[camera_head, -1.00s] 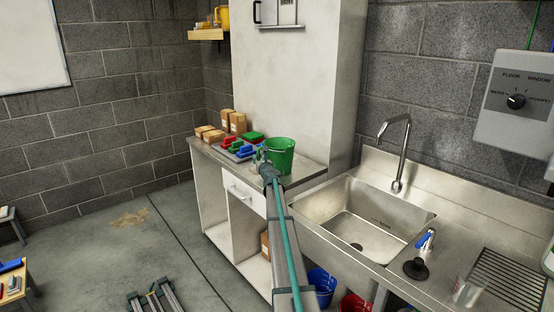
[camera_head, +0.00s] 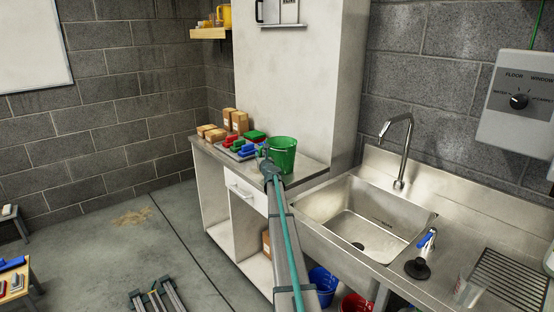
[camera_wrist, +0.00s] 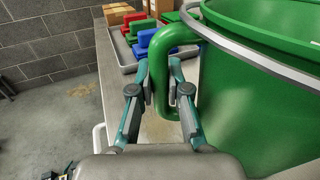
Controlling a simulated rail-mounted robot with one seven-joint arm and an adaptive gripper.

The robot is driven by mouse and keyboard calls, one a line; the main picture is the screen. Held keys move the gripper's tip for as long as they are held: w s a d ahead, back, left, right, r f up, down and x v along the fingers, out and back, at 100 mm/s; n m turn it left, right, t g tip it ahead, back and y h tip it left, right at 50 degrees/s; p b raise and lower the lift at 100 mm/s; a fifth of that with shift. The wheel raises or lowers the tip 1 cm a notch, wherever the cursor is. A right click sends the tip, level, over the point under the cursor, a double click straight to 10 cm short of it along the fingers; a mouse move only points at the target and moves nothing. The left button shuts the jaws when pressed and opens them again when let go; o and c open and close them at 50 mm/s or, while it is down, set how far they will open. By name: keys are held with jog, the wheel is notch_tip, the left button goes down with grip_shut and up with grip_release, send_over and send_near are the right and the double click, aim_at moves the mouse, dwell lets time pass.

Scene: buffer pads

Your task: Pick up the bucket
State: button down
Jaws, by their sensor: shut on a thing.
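The green bucket (camera_head: 282,156) stands upright on the counter beside the sink, or just above it; I cannot tell which. In the wrist view the bucket (camera_wrist: 250,95) fills the right side, with a grey wire handle along its rim and a green side grip (camera_wrist: 160,50) on its left. My gripper (camera_wrist: 161,95) is shut on that side grip, one finger on each side of it. In the head view my gripper (camera_head: 264,160) is at the bucket's left side, small and partly hidden by my arm.
A grey tray (camera_head: 238,156) with red, green and blue blocks lies left of the bucket. Cardboard boxes (camera_head: 235,121) stand behind it. The steel sink (camera_head: 355,225) with a tall tap (camera_head: 399,150) is to the right.

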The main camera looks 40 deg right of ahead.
aim_at(260, 150)
jog(key=shift+r, duration=0.2)
jog(key=shift+r+p, duration=0.6)
jog(key=shift+r, duration=0.75)
jog(key=s+a+r+p, duration=0.2)
jog(key=s+a+r, duration=0.4)
jog(key=s+r, duration=0.3)
jog(key=shift+s+a+r+p, duration=0.3)
jog(key=shift+s+a+r, duration=0.1)
jog(key=shift+s, duration=1.25)
jog(key=c, duration=1.8)
grip_release()
jog(key=shift+c, duration=0.2)
grip_shut()
